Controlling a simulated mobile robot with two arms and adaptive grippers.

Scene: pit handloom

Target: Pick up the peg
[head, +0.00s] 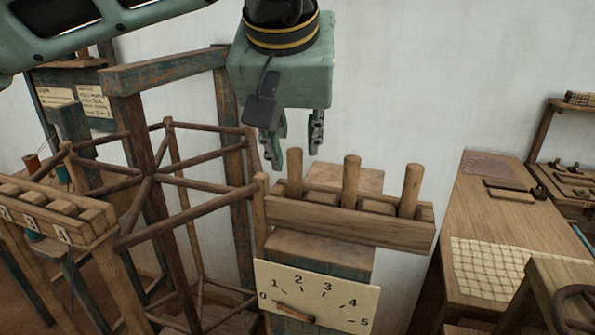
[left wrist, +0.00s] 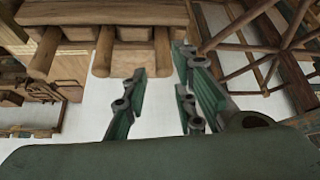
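Three upright wooden pegs stand in a slotted wooden rack (head: 335,220) on a post: a left peg (head: 295,174), a middle peg (head: 351,181) and a right peg (head: 411,190). My left gripper (head: 294,148) points down above the rack's left end, close to the left peg. Its green and grey fingers are apart with nothing between them. In the left wrist view the open fingers (left wrist: 160,98) lie just below the rack and pegs, with one peg (left wrist: 162,52) nearest to them. I cannot tell the exact gap to it. My right gripper is not in view.
A wooden reel frame (head: 150,180) stands left of the rack. A numbered dial board (head: 318,296) with a pointer is below the rack. A numbered block rack (head: 50,212) is at far left. A wooden table (head: 490,220) with a checked cloth (head: 490,268) stands at right.

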